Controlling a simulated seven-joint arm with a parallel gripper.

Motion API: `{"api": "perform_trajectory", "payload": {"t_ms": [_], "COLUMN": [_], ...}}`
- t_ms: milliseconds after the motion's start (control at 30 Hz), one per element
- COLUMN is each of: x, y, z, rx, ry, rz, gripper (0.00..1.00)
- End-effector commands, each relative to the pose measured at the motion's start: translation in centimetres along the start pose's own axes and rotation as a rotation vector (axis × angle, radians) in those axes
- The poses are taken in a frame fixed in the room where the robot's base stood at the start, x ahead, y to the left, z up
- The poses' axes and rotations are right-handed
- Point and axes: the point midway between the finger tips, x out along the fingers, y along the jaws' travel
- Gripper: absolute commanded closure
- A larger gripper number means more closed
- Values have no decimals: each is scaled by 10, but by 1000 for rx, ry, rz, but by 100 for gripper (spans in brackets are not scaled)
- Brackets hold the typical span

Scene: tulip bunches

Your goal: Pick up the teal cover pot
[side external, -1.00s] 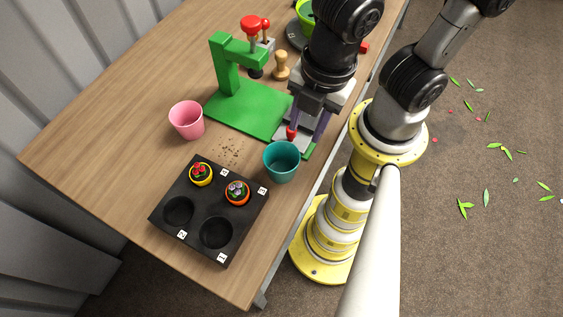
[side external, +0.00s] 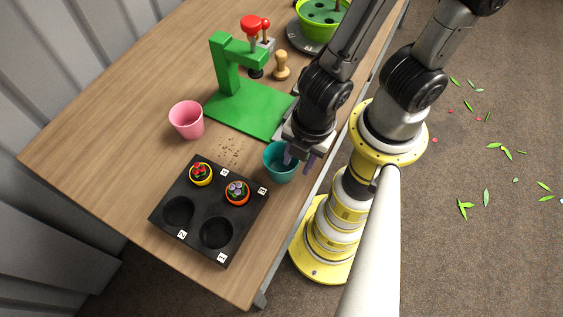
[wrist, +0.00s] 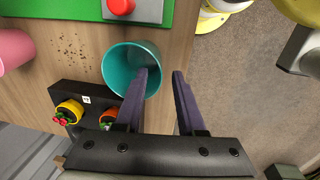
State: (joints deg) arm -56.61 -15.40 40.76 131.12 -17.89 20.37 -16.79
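The teal cover pot (side external: 276,175) stands upright on the wooden table, beside the black tray and near the table's front edge. In the wrist view the pot (wrist: 116,72) opens toward the camera, left of centre. My gripper (side external: 298,164) is open and points down at the pot's right side. In the wrist view my gripper (wrist: 161,74) has its left finger overlapping the pot's mouth and its right finger outside, past the right wall. The fingers seem to straddle that wall, with nothing gripped. How deep the left finger reaches is unclear.
The black tray (side external: 192,218) holds a yellow pot (side external: 201,175) and an orange pot (side external: 237,193) with flowers. A pink pot (side external: 186,120) stands at left. A green press stand (side external: 240,105) is behind. Bare table lies at far left.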

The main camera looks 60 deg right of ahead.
Motion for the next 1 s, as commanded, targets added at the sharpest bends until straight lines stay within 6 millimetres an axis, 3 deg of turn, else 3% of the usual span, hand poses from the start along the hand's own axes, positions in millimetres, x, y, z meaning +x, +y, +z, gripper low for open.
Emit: {"api": "perform_trajectory", "payload": {"t_ms": [200, 467, 700, 1000], "x": [19, 20, 20, 20], "y": [0, 0, 0, 0], "z": [0, 0, 0, 0], "rx": [1, 0, 0, 0], "ry": [-1, 0, 0, 0], "rz": [-1, 0, 0, 0], "gripper": [61, 61, 100, 100]}}
